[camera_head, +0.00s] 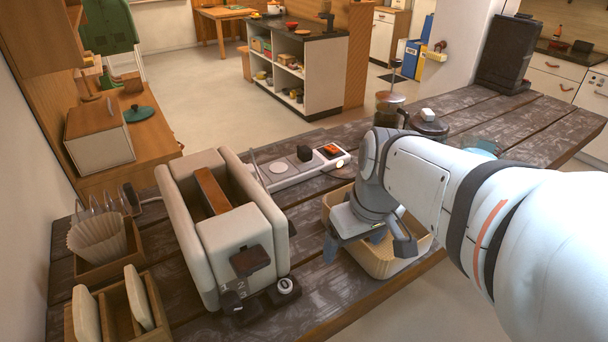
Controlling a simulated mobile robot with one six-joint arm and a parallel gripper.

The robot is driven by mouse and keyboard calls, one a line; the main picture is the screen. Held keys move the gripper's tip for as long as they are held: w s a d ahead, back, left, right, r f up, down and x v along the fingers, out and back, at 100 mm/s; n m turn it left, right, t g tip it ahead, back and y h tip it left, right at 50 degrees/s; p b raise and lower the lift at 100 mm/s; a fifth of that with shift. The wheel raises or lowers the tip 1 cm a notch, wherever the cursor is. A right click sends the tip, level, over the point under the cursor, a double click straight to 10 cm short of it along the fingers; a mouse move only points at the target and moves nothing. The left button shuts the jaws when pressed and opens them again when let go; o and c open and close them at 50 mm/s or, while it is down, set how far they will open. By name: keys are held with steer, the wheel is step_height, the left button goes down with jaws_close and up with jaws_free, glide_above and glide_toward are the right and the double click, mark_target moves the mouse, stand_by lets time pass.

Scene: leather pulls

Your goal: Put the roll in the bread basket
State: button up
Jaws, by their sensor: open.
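My gripper (354,244) is open and points down over a light tan basket-like container (384,267), which I take for the bread basket. Its fingers look bluish, and one shows near the container's left rim. The container stands near the front edge of the dark plank counter. My arm and gripper cover much of its opening, so I cannot tell what lies inside. I cannot make out the roll for certain; it may be hidden behind my gripper.
A large cream appliance with a slot (236,225) stands left of the container. Behind are a pale tray with small items (285,173) and a glass press (390,108). Wooden holders (122,312) stand at the left. The counter's far right has free room.

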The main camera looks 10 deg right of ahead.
steer(key=s+a+m, duration=0.1)
steer(key=s+a+m+t, duration=0.1)
steer(key=shift+a+f+m+h, duration=0.3)
steer(key=shift+f+h, duration=0.1)
steer(key=shift+c, duration=0.4)
stand_by(0.8)
